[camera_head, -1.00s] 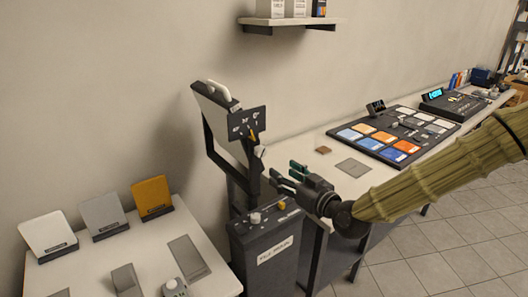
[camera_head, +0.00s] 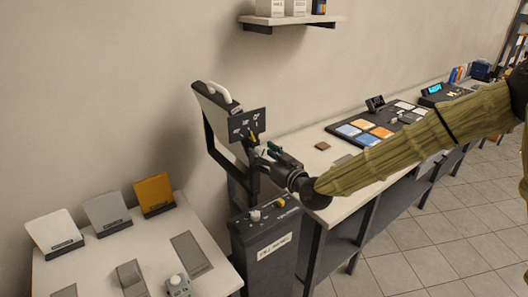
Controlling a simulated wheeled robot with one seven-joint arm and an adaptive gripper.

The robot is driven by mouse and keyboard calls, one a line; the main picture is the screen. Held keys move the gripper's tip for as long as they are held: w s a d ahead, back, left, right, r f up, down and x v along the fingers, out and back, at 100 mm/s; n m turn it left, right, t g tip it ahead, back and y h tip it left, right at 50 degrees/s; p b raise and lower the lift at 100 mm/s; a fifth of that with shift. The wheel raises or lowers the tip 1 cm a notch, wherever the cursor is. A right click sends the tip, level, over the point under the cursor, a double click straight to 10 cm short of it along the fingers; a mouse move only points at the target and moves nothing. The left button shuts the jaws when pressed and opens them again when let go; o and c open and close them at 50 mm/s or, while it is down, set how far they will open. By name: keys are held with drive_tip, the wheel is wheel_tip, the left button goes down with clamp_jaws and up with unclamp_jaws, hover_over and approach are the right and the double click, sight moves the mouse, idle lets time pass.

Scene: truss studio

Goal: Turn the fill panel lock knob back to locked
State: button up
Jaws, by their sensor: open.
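The pale knob on that arm is now hidden or too small to make out behind the fingers. I cannot tell whether the fingers touch it.
A dark labelled box (camera_head: 265,248) below carries a white knob (camera_head: 255,215) and an orange-marked knob (camera_head: 281,202). A white table (camera_head: 130,250) with swatch stands is at left. A long bench (camera_head: 312,185) with coloured pads (camera_head: 365,138) runs right. A shelf (camera_head: 300,20) is above.

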drive_tip(key=shift+w+a, duration=0.15)
drive_tip(key=c, duration=1)
drive_tip(key=shift+f+m+b, duration=0.1)
drive_tip(key=shift+m+b, duration=0.2)
drive_tip(key=shift+b, duration=0.2)
drive_tip(key=shift+f+m+b, duration=0.1)
drive_tip(key=shift+m+b, duration=0.5)
drive_tip(key=shift+b, duration=0.1)
drive_tip(key=m+b, duration=0.2)
drive_tip(key=b, duration=0.1)
drive_tip(key=shift+f, duration=0.1)
drive_tip(key=m+b, duration=0.4)
drive_tip(key=shift+m, duration=0.4)
drive_tip(key=shift+r+m+b, duration=0.15)
drive_tip(key=shift+m+b, duration=0.55)
drive_tip(key=shift+m, duration=0.15)
drive_tip(key=shift+r+m+b, duration=0.15)
drive_tip(key=shift+m+b, duration=0.5)
drive_tip(key=shift+m, duration=0.2)
